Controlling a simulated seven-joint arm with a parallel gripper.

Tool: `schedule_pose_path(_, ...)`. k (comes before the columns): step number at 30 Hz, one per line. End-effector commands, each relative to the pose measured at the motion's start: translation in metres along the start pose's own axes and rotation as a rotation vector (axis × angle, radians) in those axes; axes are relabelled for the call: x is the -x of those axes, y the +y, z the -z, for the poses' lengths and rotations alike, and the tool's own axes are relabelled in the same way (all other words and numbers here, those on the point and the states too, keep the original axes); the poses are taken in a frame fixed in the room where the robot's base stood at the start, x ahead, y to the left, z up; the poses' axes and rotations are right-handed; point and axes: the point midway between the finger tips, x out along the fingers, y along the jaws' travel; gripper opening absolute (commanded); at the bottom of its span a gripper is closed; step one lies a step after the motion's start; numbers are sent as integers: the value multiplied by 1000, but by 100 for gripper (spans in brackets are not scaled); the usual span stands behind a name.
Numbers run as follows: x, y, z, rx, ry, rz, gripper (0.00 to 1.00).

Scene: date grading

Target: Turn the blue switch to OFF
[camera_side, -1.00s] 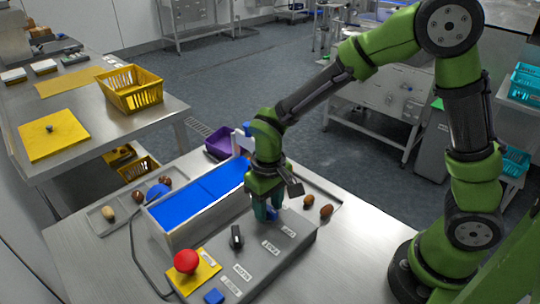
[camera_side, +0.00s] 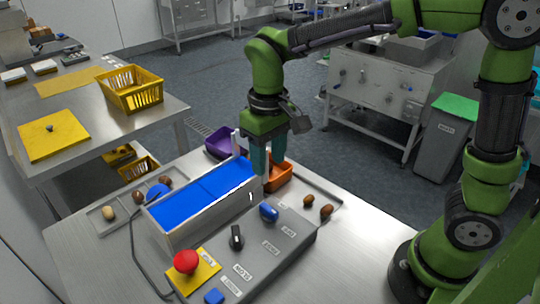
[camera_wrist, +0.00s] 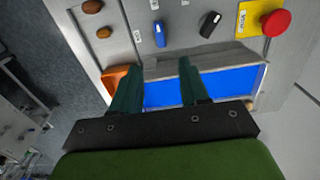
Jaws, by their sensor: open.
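The blue switch (camera_side: 268,212) is an elongated knob on the grey control box (camera_side: 290,240). It is uncovered in the side view and also shows in the wrist view (camera_wrist: 158,34), its long side pointing roughly up and down there. Small white labels lie near it, too blurred to tell which one it points at. My gripper (camera_side: 268,168) is raised above and behind the switch, apart from it, near the far edge of the box. In the wrist view its two teal fingers (camera_wrist: 158,68) are spread with nothing between them.
A black switch (camera_side: 236,237), a red button (camera_side: 186,261) and a blue button (camera_side: 214,296) share the box. A blue belt (camera_side: 205,192) lies behind it. An orange bin (camera_side: 280,178) and a purple bin (camera_side: 222,146) stand at the back. Dates (camera_side: 326,210) lie at right.

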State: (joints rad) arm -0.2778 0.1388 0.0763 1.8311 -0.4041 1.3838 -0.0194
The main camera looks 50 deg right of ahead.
Motion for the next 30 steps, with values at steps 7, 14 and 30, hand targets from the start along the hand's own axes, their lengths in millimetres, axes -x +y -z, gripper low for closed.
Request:
schedule_pose_path(7, 29, 0, 0, 0, 1, 0, 45)
schedule_pose_path(14, 32, 0, 0, 0, 0, 0, 45)
schedule_pose_path(30, 28, 31, -37, -68, 194, 133, 45)
